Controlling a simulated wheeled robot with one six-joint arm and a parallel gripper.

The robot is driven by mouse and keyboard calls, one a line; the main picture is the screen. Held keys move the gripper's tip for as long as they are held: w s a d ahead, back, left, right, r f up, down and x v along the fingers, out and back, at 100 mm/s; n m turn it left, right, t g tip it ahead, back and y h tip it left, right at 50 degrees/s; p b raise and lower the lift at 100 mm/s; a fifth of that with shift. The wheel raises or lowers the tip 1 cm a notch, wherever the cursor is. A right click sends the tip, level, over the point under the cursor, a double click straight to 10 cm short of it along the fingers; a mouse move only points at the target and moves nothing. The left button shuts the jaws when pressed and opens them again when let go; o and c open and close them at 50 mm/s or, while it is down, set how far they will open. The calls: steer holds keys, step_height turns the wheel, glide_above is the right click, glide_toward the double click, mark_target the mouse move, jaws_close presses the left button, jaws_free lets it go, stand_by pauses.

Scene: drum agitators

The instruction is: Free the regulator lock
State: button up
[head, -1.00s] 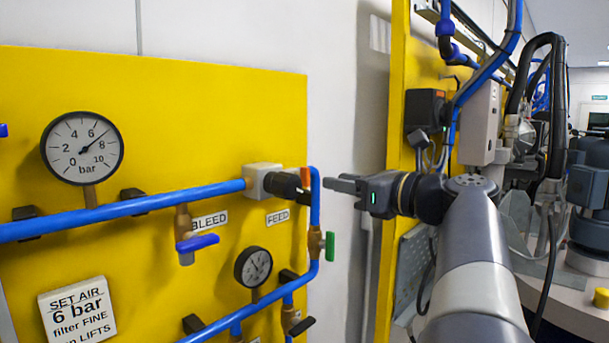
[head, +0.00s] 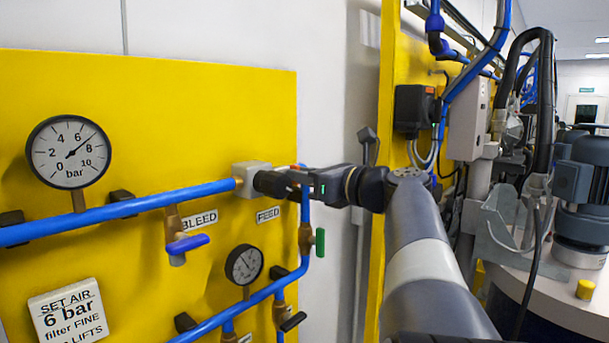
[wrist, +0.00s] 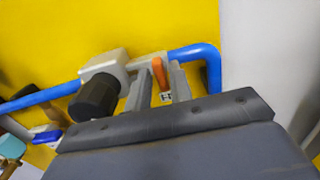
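The regulator is a pale block (head: 249,177) with a black knob (head: 264,184) on the blue air line. In the wrist view, the block (wrist: 106,66) and knob (wrist: 96,98) are at left. An orange lock tab (wrist: 159,73) stands just right of them, with a small marked label under it. My gripper (head: 285,179) is at the regulator, partly covering the knob. In the wrist view, the two grey fingers of my gripper (wrist: 160,84) are apart, one on each side of the orange tab, with gaps visible. Contact with the tab cannot be told.
A large gauge (head: 68,151) reads about 7 bar. Blue pipes run close around my gripper. White wall lies to the right.

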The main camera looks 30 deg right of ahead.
jaws_close()
steer(key=shift+a+f+n+b, duration=0.15)
steer(key=shift+n+b, duration=2.2)
steer(key=shift+n, duration=2.15)
steer(key=shift+f+n+b, duration=0.1)
steer(key=shift+n+b, duration=2.2)
steer(key=shift+n, duration=2.2)
